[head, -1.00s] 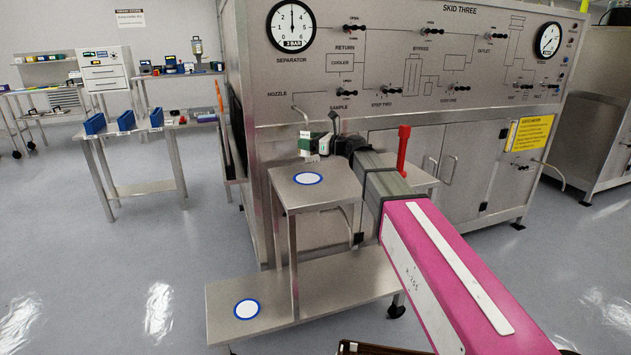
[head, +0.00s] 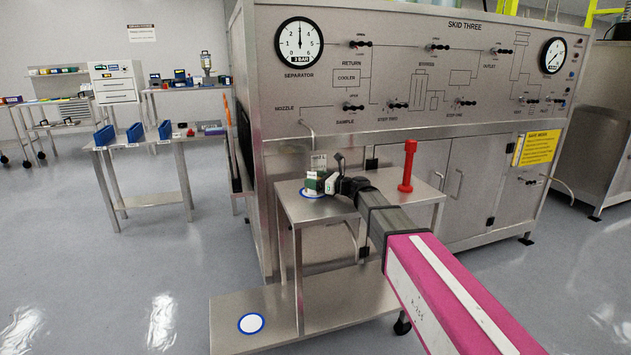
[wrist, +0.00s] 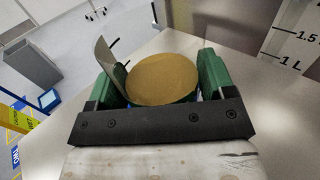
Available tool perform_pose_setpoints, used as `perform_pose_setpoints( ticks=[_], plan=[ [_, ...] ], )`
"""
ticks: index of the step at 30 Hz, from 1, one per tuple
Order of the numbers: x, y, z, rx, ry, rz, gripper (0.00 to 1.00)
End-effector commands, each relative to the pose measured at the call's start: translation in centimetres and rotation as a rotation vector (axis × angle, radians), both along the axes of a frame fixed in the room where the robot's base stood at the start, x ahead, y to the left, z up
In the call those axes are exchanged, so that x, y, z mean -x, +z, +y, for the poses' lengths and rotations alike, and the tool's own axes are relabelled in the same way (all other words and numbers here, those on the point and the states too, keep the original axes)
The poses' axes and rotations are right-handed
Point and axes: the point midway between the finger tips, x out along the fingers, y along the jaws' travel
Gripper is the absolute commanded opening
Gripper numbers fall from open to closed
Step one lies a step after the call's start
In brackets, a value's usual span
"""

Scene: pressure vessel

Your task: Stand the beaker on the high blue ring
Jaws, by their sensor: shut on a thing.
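My gripper (head: 318,184) is at the high blue ring and shut on the beaker (head: 318,163), whose clear upper part shows above the fingers. In the wrist view, my green fingers (wrist: 160,85) lie on either side of the beaker, with a brownish round surface (wrist: 162,77) between them. The high blue ring (head: 311,194) lies on the upper shelf, partly hidden by my gripper and the beaker. The beaker looks upright and over the ring. I cannot tell whether its base touches the shelf.
A red upright handle (head: 408,166) stands on the right of the upper shelf (head: 338,207). A second blue ring (head: 251,323) lies on the low shelf. The steel skid panel (head: 410,90) rises close behind. A bent nozzle (head: 308,130) hangs just above the beaker.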

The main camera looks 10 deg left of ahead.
Motion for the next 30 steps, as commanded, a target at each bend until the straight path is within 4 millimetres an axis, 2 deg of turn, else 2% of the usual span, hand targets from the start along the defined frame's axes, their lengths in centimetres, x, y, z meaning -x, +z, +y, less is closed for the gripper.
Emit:
perform_pose_setpoints(
  ticks=[7,8,9,10,20,26,30],
  plan=[
    [0.0,-0.1,0.0,0.000,0.000,0.000,0.52],
    [0.0,-0.2,0.0,0.000,0.000,0.000,0.79],
    [0.0,-0.1,0.0,0.000,0.000,0.000,0.92],
    [0.0,-0.1,0.0,0.000,0.000,0.000,1.00],
    [0.1,0.1,-0.2,0.000,-0.001,0.000,1.00],
    [0.9,0.1,-3.1,0.000,-0.002,0.001,1.00],
    [1.6,0.1,-6.0,0.000,-0.002,0.000,1.00]
  ],
)
